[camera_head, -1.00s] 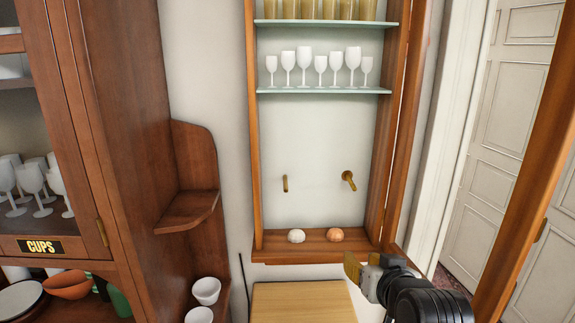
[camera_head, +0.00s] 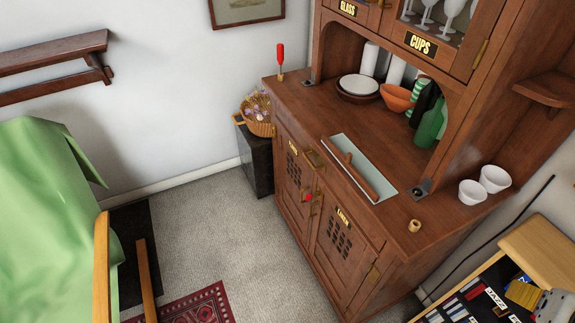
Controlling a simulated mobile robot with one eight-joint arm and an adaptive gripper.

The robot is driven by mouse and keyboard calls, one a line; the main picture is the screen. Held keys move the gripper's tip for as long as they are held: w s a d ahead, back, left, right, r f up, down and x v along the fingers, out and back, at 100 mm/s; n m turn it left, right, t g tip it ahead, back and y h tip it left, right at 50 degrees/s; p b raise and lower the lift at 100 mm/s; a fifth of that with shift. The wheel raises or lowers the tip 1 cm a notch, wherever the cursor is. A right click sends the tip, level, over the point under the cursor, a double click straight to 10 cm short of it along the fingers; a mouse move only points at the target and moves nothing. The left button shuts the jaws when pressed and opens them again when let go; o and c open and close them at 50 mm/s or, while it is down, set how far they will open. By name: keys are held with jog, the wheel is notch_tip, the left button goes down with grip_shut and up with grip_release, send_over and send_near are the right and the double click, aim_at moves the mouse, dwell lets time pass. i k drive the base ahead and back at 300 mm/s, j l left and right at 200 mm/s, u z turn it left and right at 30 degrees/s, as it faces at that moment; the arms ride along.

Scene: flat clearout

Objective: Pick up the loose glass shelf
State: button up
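A pale greenish glass shelf (camera_head: 366,159) lies flat on the wooden counter of the dresser (camera_head: 282,90), near its front edge. My gripper (camera_head: 522,293) shows only in part at the lower right corner, with a yellow fingertip and a grey body. It is over the dark tray of small items, well to the right of the glass shelf and apart from it. The view does not show whether its fingers are open.
A brass cylinder (camera_head: 415,226) and two white cups (camera_head: 483,186) stand right of the shelf. Plates, an orange bowl (camera_head: 397,98) and green bottles (camera_head: 430,125) stand behind it. A red-handled screwdriver (camera_head: 280,60) is at the far left end. Carpet lies open in front.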

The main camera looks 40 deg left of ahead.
aim_at(373, 184)
jog(key=u, duration=1.15)
jog(key=i+l+z, duration=0.1)
jog(key=i, duration=0.2)
jog(key=i+l+z, duration=0.1)
jog(key=i+l, duration=0.1)
jog(key=i, duration=0.1)
